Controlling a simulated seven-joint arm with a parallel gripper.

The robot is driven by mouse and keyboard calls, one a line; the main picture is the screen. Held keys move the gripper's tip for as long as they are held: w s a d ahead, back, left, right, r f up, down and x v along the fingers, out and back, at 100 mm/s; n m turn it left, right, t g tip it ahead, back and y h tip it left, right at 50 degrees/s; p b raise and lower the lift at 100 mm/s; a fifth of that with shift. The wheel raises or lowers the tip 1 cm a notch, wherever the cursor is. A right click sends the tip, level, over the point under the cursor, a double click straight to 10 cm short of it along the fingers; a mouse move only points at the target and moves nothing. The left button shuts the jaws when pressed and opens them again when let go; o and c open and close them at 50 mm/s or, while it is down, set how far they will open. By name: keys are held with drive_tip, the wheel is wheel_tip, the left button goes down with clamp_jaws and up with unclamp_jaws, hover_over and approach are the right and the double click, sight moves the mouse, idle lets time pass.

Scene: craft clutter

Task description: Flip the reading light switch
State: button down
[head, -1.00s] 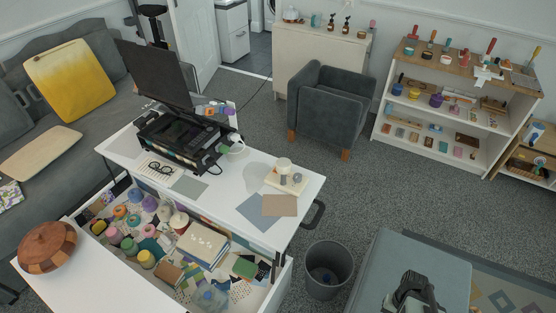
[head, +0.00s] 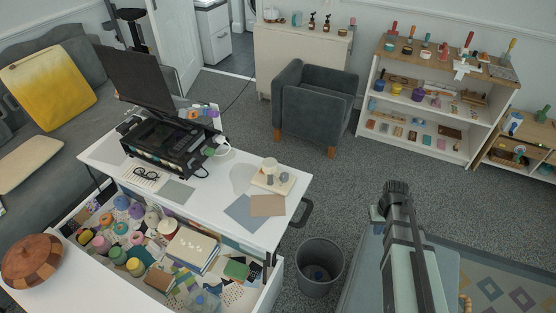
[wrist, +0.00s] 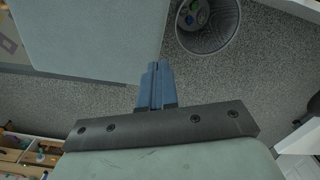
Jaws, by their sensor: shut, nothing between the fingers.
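I cannot make out a reading light or its switch in either view. My gripper shows in the wrist view (wrist: 155,68) with its two blue-grey fingers pressed together and nothing between them. It is over the grey speckled carpet, between the pale grey-blue furniture top and the waste bin, touching nothing that I can see. In the head view my arm is at the lower right, and the fingers cannot be made out there.
The grey waste bin (head: 319,268) stands left of my arm. The white desk (head: 208,205) carries a monitor (head: 149,78) and a black device (head: 165,137). A grey armchair (head: 314,105) and white shelves (head: 417,140) stand behind. Grey-blue furniture (head: 362,280) lies under my arm. Carpet between is clear.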

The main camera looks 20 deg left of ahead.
drive_tip(key=w+a+r+n, duration=0.2)
drive_tip(key=w+a+r, duration=0.1)
drive_tip(key=a, duration=0.5)
drive_tip(key=w+a+r+n, duration=0.3)
drive_tip(key=a, duration=0.4)
drive_tip(key=w+a+r+n, duration=0.2)
drive_tip(key=w+a+r, duration=0.15)
drive_tip(key=a, duration=0.45)
drive_tip(key=a+r+n, duration=0.3)
drive_tip(key=a+r, duration=0.2)
drive_tip(key=a, duration=0.8)
drive_tip(key=s+a+r+n, duration=0.1)
drive_tip(key=a+r+n, duration=0.2)
drive_tip(key=a, duration=1)
wheel_tip(320, 180, up, 2)
drive_tip(key=shift+s+r+n, duration=0.2)
drive_tip(key=shift+s+n, duration=0.1)
drive_tip(key=shift+f, duration=0.1)
wheel_tip(320, 180, down, 14)
drive_tip(key=shift+r, duration=0.1)
